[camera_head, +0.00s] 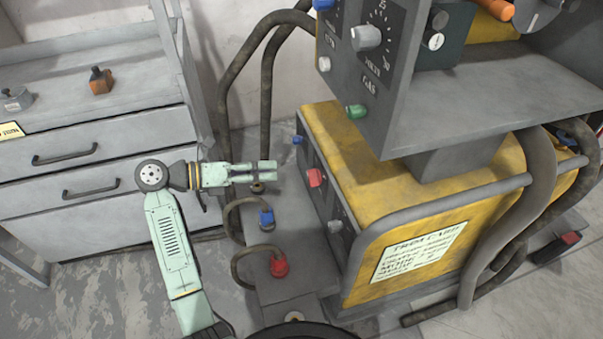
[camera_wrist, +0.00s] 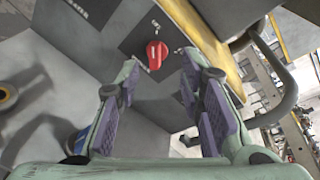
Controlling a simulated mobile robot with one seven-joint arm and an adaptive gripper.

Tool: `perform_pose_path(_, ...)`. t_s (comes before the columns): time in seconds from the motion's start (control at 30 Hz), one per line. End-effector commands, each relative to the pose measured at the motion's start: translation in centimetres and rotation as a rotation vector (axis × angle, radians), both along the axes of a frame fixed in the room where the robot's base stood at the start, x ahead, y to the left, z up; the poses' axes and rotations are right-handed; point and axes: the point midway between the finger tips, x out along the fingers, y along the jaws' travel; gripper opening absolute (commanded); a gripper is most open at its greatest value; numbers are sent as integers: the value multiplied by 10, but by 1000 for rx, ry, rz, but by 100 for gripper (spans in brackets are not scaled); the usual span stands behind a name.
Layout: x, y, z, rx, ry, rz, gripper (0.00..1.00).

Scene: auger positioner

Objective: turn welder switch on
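The welder is a yellow machine (camera_head: 400,160) with a dark front panel. A red switch knob (camera_head: 315,177) sticks out of that panel. It also shows in the wrist view (camera_wrist: 156,54), on a dark plate with small white markings, at top centre. My gripper (camera_head: 270,171) points right toward the panel, with a gap left between its fingertips and the red knob. In the wrist view my gripper (camera_wrist: 160,76) is open and empty. Its purple-padded fingers stand to either side of the red knob's line, not touching it.
A grey control box (camera_head: 370,100) with knobs hangs above the welder. Blue (camera_head: 266,217) and red (camera_head: 278,265) cable plugs stand on the ledge below my gripper. Dark hoses (camera_head: 266,90) rise behind. A grey drawer cabinet (camera_head: 95,165) stands at the left.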

Motion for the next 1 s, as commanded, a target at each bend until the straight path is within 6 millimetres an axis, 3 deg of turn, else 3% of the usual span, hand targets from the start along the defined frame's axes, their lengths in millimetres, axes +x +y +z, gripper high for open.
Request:
perform_pose_path(0.1, -4, -2, -16, 27, 37, -25, 35)
perform_pose_path(0.27, -1, -17, -21, 30, 41, -30, 35)
perform_pose_path(0.7, 22, -87, -41, 27, 40, -27, 35)
perform_pose_path(1.0, 27, -100, -46, 29, 38, -25, 35)
